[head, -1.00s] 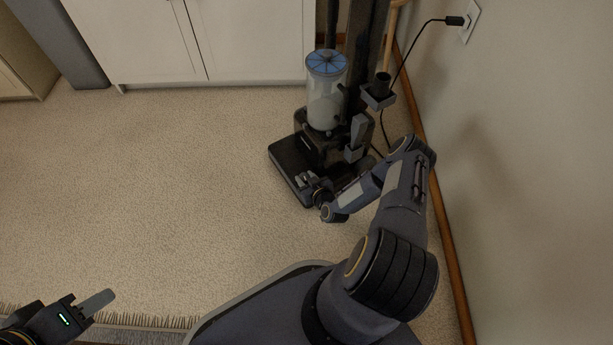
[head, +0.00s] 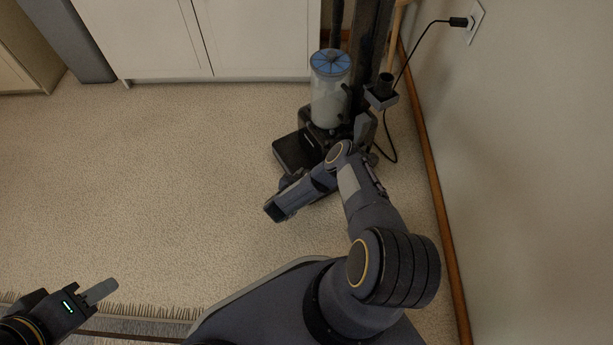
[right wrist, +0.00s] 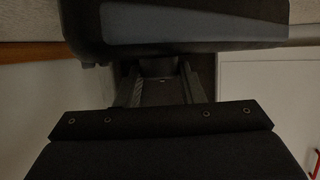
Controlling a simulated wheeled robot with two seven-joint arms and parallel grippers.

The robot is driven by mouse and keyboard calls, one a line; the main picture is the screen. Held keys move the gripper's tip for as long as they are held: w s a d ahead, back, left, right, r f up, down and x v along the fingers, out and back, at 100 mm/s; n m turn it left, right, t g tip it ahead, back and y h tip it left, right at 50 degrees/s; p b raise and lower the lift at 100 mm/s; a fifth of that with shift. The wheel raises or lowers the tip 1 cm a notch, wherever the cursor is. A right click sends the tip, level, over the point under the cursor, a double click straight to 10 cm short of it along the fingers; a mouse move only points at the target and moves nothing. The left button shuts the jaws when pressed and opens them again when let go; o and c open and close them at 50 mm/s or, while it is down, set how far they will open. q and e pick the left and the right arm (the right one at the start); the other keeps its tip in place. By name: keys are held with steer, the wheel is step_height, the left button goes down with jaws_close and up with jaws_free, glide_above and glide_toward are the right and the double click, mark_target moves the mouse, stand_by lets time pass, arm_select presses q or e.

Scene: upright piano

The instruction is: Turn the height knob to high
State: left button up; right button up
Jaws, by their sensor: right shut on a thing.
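A dark upright vacuum cleaner (head: 292,153) stands on the carpet near the wall, with a clear bin under a blue lid. My right arm reaches over the front of its floor head and covers part of it. My right gripper (right wrist: 160,82) shows in the right wrist view, close against the dark underside or edge of the head. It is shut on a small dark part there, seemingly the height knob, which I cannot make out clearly. The knob's setting is hidden. My left gripper (head: 100,291) is at the lower left, away from the vacuum; its finger gap is not clear.
A white cabinet (head: 260,40) stands behind the vacuum. The wall with an outlet (head: 474,22) and a black power cord (head: 408,66) is close on the right. Open carpet (head: 170,170) lies to the left. A fringed rug edge (head: 150,312) is at the front.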

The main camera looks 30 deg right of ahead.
steer(key=m+g+b, duration=0.1)
steer(key=m+g, duration=0.1)
steer(key=m+g+h+b, duration=0.1)
steer(key=g, duration=0.1)
steer(key=m+g+b, duration=0.1)
steer(key=m+g, duration=0.1)
steer(key=shift+w+a+f+m+h, duration=0.15)
steer(key=shift+w+m+h, duration=0.15)
steer(key=shift+w+h, duration=0.1)
steer(key=shift+w+m+g+b, duration=0.1)
steer(key=shift+m+g+b, duration=0.4)
steer(key=shift+m+g, duration=1.3)
steer(key=shift+g, duration=0.5)
steer(key=o, duration=0.7)
steer(key=shift+r, duration=0.2)
